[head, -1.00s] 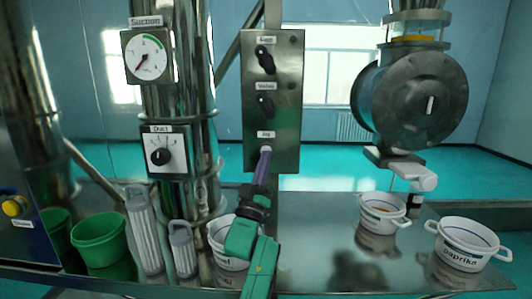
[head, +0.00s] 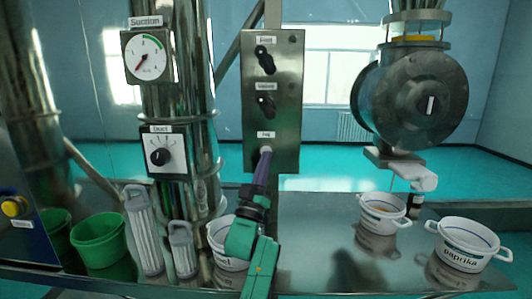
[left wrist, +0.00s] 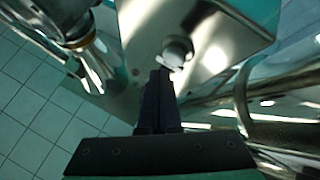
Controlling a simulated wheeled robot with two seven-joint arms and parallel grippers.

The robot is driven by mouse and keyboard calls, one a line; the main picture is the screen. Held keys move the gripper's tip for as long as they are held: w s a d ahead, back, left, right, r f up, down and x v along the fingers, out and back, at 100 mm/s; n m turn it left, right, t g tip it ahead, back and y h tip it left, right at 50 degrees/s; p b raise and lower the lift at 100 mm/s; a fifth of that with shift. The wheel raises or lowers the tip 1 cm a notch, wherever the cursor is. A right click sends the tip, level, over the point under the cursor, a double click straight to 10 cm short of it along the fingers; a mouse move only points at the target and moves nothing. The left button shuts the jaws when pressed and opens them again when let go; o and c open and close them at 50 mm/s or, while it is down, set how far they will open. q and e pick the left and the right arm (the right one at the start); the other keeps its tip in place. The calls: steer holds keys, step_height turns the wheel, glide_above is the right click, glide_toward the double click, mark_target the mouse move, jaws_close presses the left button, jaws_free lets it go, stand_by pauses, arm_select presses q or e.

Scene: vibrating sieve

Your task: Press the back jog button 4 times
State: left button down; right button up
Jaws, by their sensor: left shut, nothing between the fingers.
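The jog button (head: 266,149) is a pale round knob under the "Jog" label, low on the grey metal control panel (head: 285,126). My left gripper (head: 265,157) reaches up from below with its dark fingers together and empty, and its tips are at the button, partly covering it. In the left wrist view the button (left wrist: 177,49) shows as a round whitish cap on the panel, just beyond the closed fingertips (left wrist: 160,76). I cannot tell whether the tips touch it or whether it is pushed in. My right gripper is not in view.
Two black rotary knobs sit above on the same panel. To the left are the suction gauge (head: 147,56) and the duct dial (head: 162,158). White tubs, including the paprika tub (head: 463,249), grey cylinders and green buckets (head: 98,241) stand along the metal shelf (head: 318,240).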

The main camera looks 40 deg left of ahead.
arm_select(q)
steer(key=shift+w, duration=0.1)
stand_by(0.6)
steer(key=shift+w+a, duration=0.3)
steer(key=shift+w+a+b, duration=0.3)
steer(key=shift+w, duration=0.05)
stand_by(0.7)
steer(key=shift+s+d, duration=0.1)
steer(key=shift+d, duration=0.05)
steer(key=shift+s+d, duration=0.45)
steer(key=shift+s, duration=0.2)
steer(key=s+d, duration=0.1)
steer(key=s, duration=0.1)
steer(key=s+d+p, duration=0.1)
steer(key=s+d, duration=0.1)
stand_by(0.4)
